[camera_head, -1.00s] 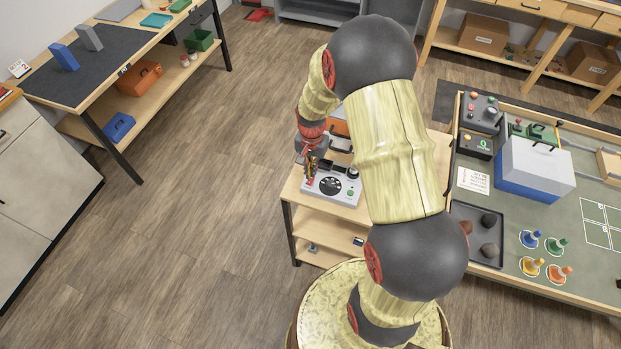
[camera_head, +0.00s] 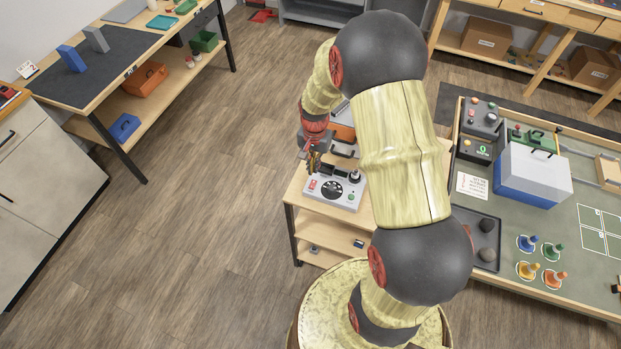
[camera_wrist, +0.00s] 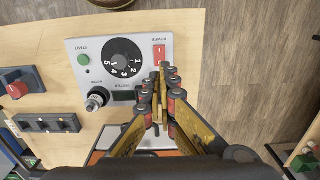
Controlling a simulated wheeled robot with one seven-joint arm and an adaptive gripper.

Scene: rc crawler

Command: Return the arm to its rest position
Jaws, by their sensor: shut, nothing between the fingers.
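My gripper (camera_head: 313,160) hangs from my bent arm above the left edge of a small wooden bench, just left of and above a grey control box (camera_head: 333,190). In the wrist view my gripper (camera_wrist: 164,72) points at the box's edge by the red power switch. Its two fingers are together with nothing between them. The control box (camera_wrist: 118,62) has a black dial, a green start button and a metal knob. Whether the fingertips touch the box I cannot tell. My arm hides part of the bench behind it.
A green-topped table (camera_head: 508,231) with a blue and white box (camera_head: 531,176), a dark tray and several coloured pawns stands at right. A workbench (camera_head: 90,62) stands at upper left. Open wooden floor (camera_head: 215,190) lies between it and the small bench (camera_head: 296,205).

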